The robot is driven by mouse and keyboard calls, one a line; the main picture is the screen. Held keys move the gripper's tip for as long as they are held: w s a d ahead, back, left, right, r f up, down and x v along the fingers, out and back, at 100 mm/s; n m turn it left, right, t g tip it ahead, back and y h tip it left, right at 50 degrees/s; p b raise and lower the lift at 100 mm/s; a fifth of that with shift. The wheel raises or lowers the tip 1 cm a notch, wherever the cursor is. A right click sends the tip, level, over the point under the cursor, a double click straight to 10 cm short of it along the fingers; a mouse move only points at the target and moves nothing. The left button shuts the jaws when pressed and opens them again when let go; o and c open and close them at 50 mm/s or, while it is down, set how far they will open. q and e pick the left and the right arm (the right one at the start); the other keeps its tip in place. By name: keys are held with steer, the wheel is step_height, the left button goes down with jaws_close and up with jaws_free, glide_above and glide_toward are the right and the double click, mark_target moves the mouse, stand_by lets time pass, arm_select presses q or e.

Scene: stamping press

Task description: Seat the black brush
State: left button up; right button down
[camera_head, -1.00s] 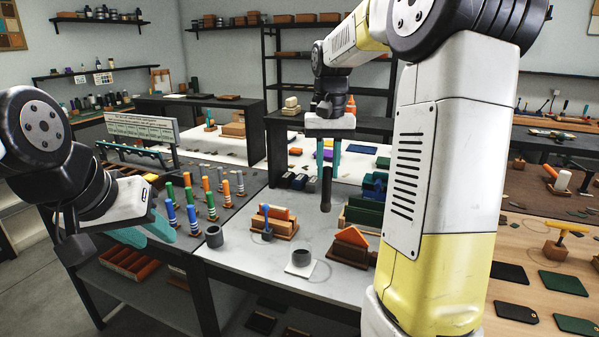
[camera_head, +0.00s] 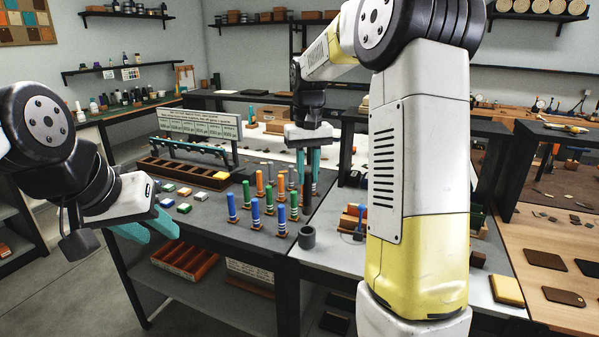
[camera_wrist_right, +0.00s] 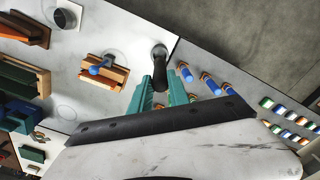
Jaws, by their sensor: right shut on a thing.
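My right gripper (camera_head: 308,172) is shut on the black brush (camera_head: 307,198), which hangs upright below its teal fingers. A grey cup (camera_head: 307,238) stands on the pale bench near its left edge, just below the brush in the head view. In the right wrist view the cup (camera_wrist_right: 160,52) shows just past the fingertips (camera_wrist_right: 160,88), with the dark brush between them. The brush's lower end looks apart from the cup, but the exact gap and alignment are hard to tell. My left gripper (camera_head: 147,227) is open and empty at the left, its teal fingers apart.
Several blue, orange and green striped pegs (camera_head: 255,207) stand close left of the cup. A wooden block holder with a blue-handled item (camera_head: 357,232) stands to its right. A signboard (camera_head: 200,123) and a long brown slotted tray (camera_head: 182,172) are behind the left side.

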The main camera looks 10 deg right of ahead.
mark_target(307, 204)
stand_by(0.3)
steer(key=shift+f, duration=2.4)
steer(key=shift+f, duration=2.65)
steer(key=c, duration=1.2)
jaws_free()
steer(key=shift+o, duration=0.2)
